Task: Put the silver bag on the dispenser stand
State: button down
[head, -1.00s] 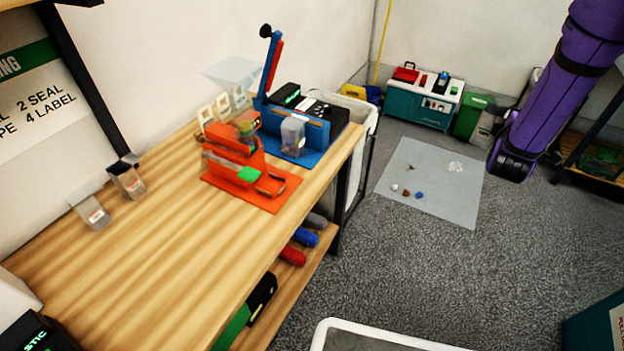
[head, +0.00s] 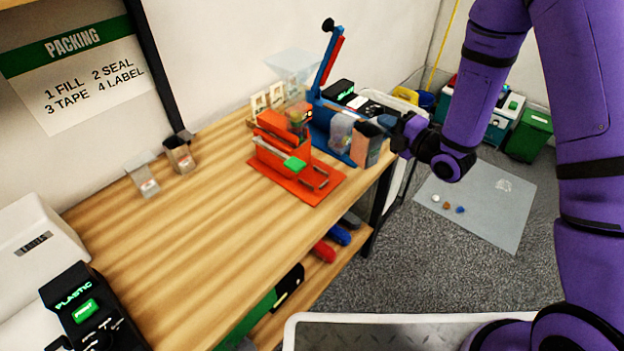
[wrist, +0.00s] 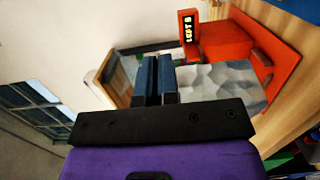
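The silver bag (wrist: 222,84) shows a crumpled grey face in the wrist view, beside the fingers. In the head view the bag (head: 367,144) looks brownish and hangs upright over the bench's right end. My gripper (wrist: 156,80) has its dark blue fingers close together at the bag's upper end and appears shut on it. In the head view its fingertips (head: 388,121) are partly hidden. The orange stand (head: 298,165), apparently the dispenser stand, is left of the bag, on the bench. It also shows in the wrist view (wrist: 232,42), with a lit label.
A blue lever machine (head: 322,105) stands behind the orange stand, with a clear pouch (head: 341,132) at its front. The bench (head: 190,240) is clear in front.

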aim_at(380, 138)
jog(key=s+n+g, duration=0.1)
jog(key=s+a+g+y, duration=0.1)
jog(key=s+a+n+g+y, duration=0.1)
jog(key=s, duration=0.1)
jog(key=shift+s+f+n, duration=0.1)
jog(key=shift+f+n, duration=0.15)
jog(key=shift+n, duration=0.05)
jog(key=shift+s+a+f+g+y, duration=0.1)
jog(key=shift+s+a+g+y, duration=0.1)
jog(key=shift+g+y, duration=0.1)
jog(key=w+a+f, duration=0.7)
jog(key=a+f, duration=0.1)
jog(key=a, duration=0.3)
jog(key=shift+a, duration=0.35)
jog(key=shift+f, duration=0.1)
jog(key=c, duration=1.4)
grip_release()
jog(key=shift+o, duration=0.2)
